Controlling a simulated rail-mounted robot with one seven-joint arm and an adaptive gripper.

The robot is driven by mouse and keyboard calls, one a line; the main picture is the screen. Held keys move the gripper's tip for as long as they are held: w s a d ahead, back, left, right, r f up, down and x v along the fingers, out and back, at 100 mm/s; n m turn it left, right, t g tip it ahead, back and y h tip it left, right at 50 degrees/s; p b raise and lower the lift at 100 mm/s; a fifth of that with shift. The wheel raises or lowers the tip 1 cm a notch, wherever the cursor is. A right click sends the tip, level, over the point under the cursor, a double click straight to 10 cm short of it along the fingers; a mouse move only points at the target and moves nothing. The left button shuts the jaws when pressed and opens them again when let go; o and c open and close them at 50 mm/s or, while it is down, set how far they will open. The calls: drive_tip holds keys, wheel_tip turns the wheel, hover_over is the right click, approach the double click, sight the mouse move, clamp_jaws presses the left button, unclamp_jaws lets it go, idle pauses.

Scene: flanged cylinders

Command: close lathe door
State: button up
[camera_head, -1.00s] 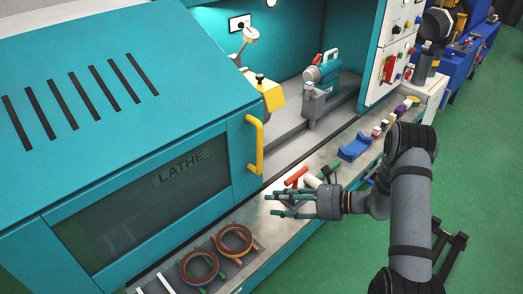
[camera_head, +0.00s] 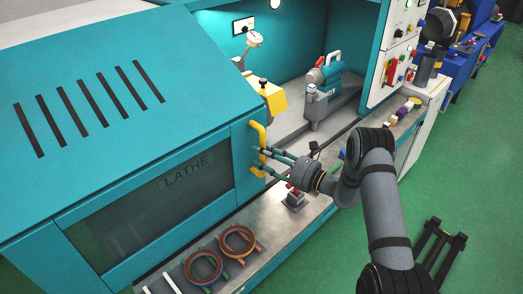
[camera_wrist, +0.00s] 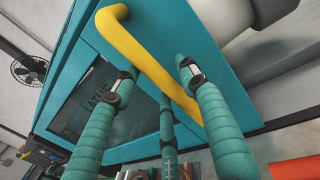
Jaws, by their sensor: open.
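The teal lathe door (camera_head: 215,178), marked LATHE, stands at the left of the lathe opening. The opening to its right shows the lathe interior. The yellow door handle (camera_head: 257,135) is an upright bar on the door's right edge. My gripper (camera_head: 266,160) is at the handle's lower part, its teal fingers pointing left at it. In the wrist view, the yellow handle (camera_wrist: 135,48) runs diagonally between the spread fingers of my gripper (camera_wrist: 160,92). The fingers are open and not closed around it. I cannot tell whether any finger touches the handle.
A ledge (camera_head: 265,215) runs along the lathe front, with coloured rings (camera_head: 237,240) near the door's lower edge. A control panel (camera_head: 397,55) is at the right.

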drive_tip(key=shift+w+a, duration=0.15)
drive_tip(key=shift+a, duration=0.1)
drive_tip(key=shift+c, duration=0.4)
clamp_jaws()
idle(0.4)
